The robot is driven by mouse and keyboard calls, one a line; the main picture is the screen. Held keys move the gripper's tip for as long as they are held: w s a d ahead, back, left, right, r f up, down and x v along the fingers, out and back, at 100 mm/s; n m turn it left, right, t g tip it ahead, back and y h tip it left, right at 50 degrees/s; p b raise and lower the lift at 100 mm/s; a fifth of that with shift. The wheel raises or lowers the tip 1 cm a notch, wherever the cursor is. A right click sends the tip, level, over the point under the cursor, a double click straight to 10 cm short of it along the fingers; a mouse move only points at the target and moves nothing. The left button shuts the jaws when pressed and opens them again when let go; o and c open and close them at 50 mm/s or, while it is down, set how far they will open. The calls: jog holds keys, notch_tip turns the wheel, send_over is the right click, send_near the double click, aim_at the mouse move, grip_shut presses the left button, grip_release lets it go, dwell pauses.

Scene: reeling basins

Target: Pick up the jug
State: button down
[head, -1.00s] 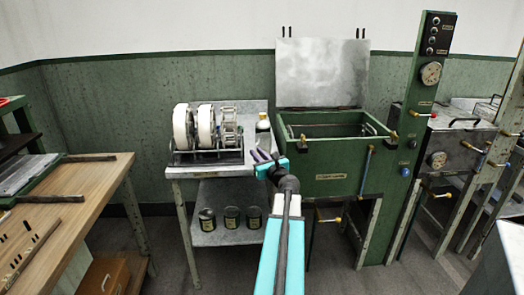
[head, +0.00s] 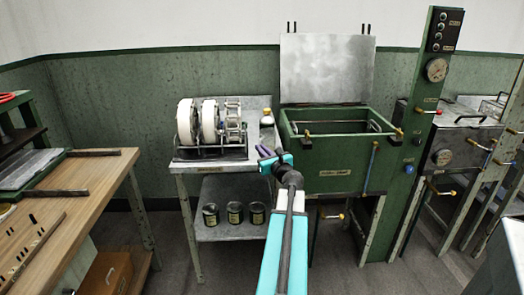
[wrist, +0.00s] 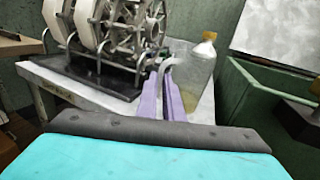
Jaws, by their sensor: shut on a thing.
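The jug (head: 267,119) is a translucent bottle with a yellow-orange cap, a pale side handle and yellowish liquid low inside. It is upright at the right end of the metal side table (head: 260,138); I cannot tell if its base is clear of the top. It also shows in the wrist view (wrist: 202,70). My gripper (head: 263,151) has purple fingers that reach up to the jug's handle side. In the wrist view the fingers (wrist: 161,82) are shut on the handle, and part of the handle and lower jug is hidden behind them.
A reel machine (head: 210,125) with white wheels stands on the table left of the jug. A green basin (head: 335,150) with a raised metal lid is close on the right. Several dark tins (head: 235,213) stand on the lower shelf. A wooden bench (head: 80,190) is at left.

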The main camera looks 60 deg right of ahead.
jog(key=shift+r, duration=0.15)
jog(key=shift+r, duration=1.6)
jog(key=b+v, duration=0.1)
jog(key=v, duration=0.7)
jog(key=shift+s+r, duration=0.2)
jog(key=shift+r+b+v, duration=0.2)
jog(key=shift+b+v, duration=2.2)
jog(key=shift+b, duration=5.75)
jog(key=shift+s+a, duration=0.1)
jog(key=shift+b+v, duration=1.05)
jog(key=shift+v, duration=0.1)
jog(key=shift+s+a+r, duration=0.1)
jog(key=shift+r, duration=0.15)
